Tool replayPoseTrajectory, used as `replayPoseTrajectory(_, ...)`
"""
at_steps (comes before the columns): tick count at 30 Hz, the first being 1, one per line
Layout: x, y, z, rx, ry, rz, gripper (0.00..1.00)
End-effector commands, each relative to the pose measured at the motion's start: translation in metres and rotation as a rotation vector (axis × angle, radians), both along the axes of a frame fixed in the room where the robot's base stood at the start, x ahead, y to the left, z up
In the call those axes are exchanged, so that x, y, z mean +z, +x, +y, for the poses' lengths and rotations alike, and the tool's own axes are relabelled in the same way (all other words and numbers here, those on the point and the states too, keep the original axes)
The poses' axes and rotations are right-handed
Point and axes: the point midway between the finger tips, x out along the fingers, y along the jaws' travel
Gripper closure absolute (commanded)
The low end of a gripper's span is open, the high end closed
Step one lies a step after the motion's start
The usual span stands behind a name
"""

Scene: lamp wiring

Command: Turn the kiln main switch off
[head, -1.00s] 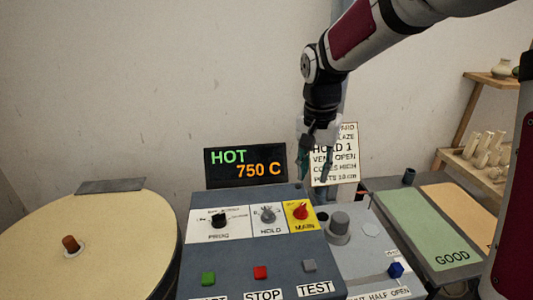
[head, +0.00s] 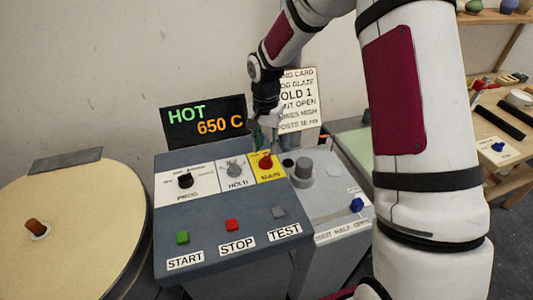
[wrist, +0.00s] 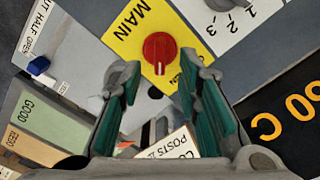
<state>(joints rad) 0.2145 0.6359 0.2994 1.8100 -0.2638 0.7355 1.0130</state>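The kiln main switch is a red knob (head: 265,162) on a yellow plate marked MAIN, at the right end of the control box's upper row. It also shows as a red knob with a white pointer line in the wrist view (wrist: 160,49). My gripper (wrist: 157,82) is open, its two teal-lined fingers spread on either side below the knob in that picture, with nothing between them but background. In the head view my gripper (head: 270,127) is partly hidden beneath my wrist, just above and behind the knob. Contact with the knob is not visible.
A display (head: 203,122) reads HOT 650 C. A card (head: 298,100) stands behind. START, STOP (head: 232,225) and TEST buttons are in front. A grey vent knob (head: 304,169) stands close on the right.

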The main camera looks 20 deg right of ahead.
Motion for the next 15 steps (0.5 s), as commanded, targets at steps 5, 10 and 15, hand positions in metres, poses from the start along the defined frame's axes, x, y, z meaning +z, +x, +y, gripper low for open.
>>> replayPoseTrajectory(5, -0.026, -0.001, 0.000, 0.000, 0.001, 0.002, 0.69)
replayPoseTrajectory(10, -0.039, 0.000, 0.000, 0.001, 0.000, 0.000, 0.69)
replayPoseTrajectory(15, -0.041, 0.000, 0.000, 0.001, 0.000, -0.001, 0.69)
